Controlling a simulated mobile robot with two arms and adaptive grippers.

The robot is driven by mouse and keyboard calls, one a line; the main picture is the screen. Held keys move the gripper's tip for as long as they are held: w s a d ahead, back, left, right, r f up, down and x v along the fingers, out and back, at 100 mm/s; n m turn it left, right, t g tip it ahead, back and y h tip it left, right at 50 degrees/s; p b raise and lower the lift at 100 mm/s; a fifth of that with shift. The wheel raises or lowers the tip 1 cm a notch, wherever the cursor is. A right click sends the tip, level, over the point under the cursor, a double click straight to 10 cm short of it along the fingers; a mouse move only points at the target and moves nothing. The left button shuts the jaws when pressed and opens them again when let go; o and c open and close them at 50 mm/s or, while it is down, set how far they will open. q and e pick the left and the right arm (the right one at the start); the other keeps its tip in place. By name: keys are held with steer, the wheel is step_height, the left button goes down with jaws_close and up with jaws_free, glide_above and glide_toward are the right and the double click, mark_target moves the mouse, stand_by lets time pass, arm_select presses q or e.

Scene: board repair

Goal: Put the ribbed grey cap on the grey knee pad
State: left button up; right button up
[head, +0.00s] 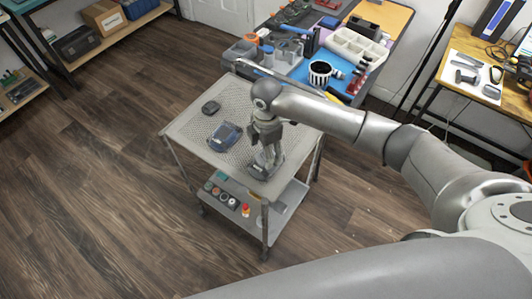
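My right arm comes in from the right, and its gripper (264,150) points down over the right part of the perforated grey cart top (180,128). A grey item (266,168) lies directly under the fingertips and is partly hidden by them. I cannot tell whether it is the knee pad or the cap, or whether the fingers grip anything. A blue-grey padded item (225,136) lies left of the gripper. A small dark grey item (211,107) lies farther back on the cart. I cannot make out ribs on any of these. My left gripper is out of view.
The cart's lower shelf (276,212) holds several small round items and an orange-and-white bottle (246,210). Behind stands a crowded workbench with a striped mug (320,74) and a white divided tray (357,47). The cart top's left front is clear.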

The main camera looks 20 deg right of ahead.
step_height(320, 180, up, 9)
steer(key=shift+r, duration=0.15)
stand_by(0.5)
